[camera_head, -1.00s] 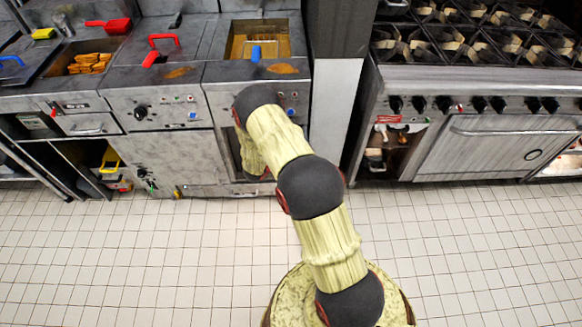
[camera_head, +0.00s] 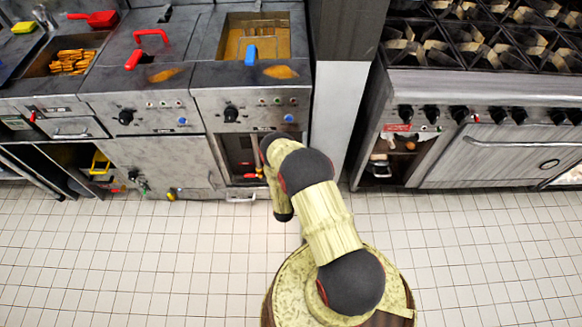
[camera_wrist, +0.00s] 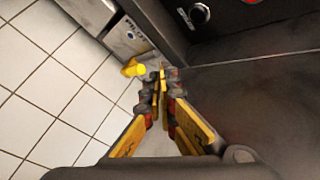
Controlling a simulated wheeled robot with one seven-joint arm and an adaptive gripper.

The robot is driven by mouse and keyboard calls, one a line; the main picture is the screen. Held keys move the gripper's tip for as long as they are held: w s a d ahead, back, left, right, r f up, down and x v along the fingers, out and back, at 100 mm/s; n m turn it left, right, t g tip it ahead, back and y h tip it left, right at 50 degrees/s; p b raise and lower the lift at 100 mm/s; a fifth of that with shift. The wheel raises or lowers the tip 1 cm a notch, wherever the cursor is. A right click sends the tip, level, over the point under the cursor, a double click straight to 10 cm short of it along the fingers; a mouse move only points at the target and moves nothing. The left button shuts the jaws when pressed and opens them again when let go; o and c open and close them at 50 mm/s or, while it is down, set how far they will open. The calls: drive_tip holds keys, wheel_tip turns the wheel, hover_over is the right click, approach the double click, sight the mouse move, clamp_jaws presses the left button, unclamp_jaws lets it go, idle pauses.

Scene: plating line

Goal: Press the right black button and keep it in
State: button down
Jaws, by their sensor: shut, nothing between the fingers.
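My gripper (camera_wrist: 160,78) is shut and empty in the wrist view, its yellow fingers meeting near the middle of the picture. Its tips are close to a yellow knob-like part (camera_wrist: 133,68) beside a grey labelled panel (camera_wrist: 126,38). A round black part with a pale ring (camera_wrist: 199,14) shows at the top, apart from the fingertips. I cannot tell whether it is the right black button. In the head view my arm reaches down to the open cabinet under the right fryer (camera_head: 250,98); my gripper is hidden there behind the arm.
The right fryer's front has a black knob (camera_head: 231,114) and a blue button (camera_head: 289,118). The left fryer (camera_head: 140,97) stands beside it. A range (camera_head: 480,82) is to the right. Tiled floor (camera_head: 120,260) in front is clear.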

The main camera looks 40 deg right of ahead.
idle(0.3)
drive_tip(key=shift+w+d+b, duration=0.25)
drive_tip(key=shift+w+d, duration=0.65)
drive_tip(key=shift+w, duration=0.25)
drive_tip(key=shift+w+d+b, duration=0.2)
drive_tip(key=shift+w+d, duration=0.65)
drive_tip(key=shift+w, duration=0.35)
drive_tip(key=shift+w+d+b, duration=0.25)
drive_tip(key=shift+w+d, duration=0.65)
drive_tip(key=shift+w, duration=0.25)
drive_tip(key=shift+w, duration=0.1)
drive_tip(key=shift+w+d, duration=0.25)
drive_tip(key=shift+w+d+r, duration=0.1)
drive_tip(key=shift+w+d, duration=0.2)
drive_tip(key=shift+w, duration=0.1)
idle(0.8)
idle(0.3)
drive_tip(key=shift+s+a, duration=0.55)
drive_tip(key=shift+s, duration=0.2)
